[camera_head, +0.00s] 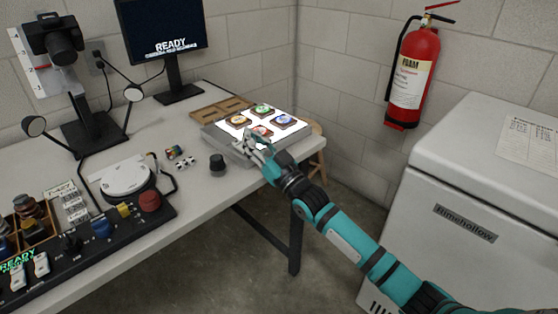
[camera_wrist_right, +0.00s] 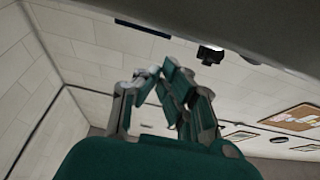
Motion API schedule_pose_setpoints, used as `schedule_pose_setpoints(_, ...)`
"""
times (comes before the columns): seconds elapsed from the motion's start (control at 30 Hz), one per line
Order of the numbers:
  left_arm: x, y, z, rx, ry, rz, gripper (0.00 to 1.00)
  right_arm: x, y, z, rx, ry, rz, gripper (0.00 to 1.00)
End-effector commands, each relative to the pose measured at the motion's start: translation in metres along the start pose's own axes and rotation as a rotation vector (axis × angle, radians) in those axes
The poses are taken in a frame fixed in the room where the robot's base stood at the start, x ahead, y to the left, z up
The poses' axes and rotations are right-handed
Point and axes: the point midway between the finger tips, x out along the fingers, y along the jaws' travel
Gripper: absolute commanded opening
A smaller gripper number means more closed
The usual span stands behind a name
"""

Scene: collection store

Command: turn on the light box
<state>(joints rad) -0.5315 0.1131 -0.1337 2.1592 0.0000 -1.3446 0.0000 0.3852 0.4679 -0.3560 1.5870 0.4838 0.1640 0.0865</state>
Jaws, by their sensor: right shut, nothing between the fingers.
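The light box (camera_head: 228,146) is a flat grey box near the far right end of the table. Its top glows bright white, and several round coloured pieces in dark square mounts lie on it. My right gripper (camera_head: 256,138) is at the near side of the box, over its front edge. It is shut and empty; whether it touches the box I cannot tell. The fingers also show in the right wrist view (camera_wrist_right: 160,75), against wall and ceiling. The fingers and arm hide part of the box's near right side. My left gripper is not in view.
A dark knob-like cylinder (camera_head: 217,164) and small colour cards (camera_head: 180,158) stand left of the box. A wooden tray (camera_head: 222,107) lies behind it. A monitor (camera_head: 162,28), camera stand and control panel (camera_head: 112,232) fill the left. A white freezer (camera_head: 440,190) stands right.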

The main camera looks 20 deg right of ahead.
Motion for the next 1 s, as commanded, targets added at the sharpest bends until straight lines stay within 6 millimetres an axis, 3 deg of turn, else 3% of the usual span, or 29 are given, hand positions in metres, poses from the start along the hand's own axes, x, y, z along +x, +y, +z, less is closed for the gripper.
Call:
schedule_pose_setpoints(0.17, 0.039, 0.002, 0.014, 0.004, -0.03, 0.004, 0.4, 0.009, 0.001, -0.017, 0.0, 0.001, 0.001, 0.0)
schedule_pose_setpoints(0.2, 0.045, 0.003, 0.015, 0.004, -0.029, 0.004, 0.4, 0.002, 0.001, -0.013, 0.001, -0.004, 0.001, 0.0)
schedule_pose_setpoints(0.4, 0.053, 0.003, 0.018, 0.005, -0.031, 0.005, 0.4, -0.049, 0.0, -0.007, 0.001, -0.005, 0.0, 0.0)
schedule_pose_setpoints(0.6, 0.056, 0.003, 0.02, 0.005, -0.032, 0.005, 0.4, -0.081, 0.001, -0.005, 0.0, -0.001, 0.001, 0.0)
schedule_pose_setpoints(1.0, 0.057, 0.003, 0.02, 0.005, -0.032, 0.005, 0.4, -0.092, 0.001, -0.005, 0.0, 0.001, 0.0, 0.0)
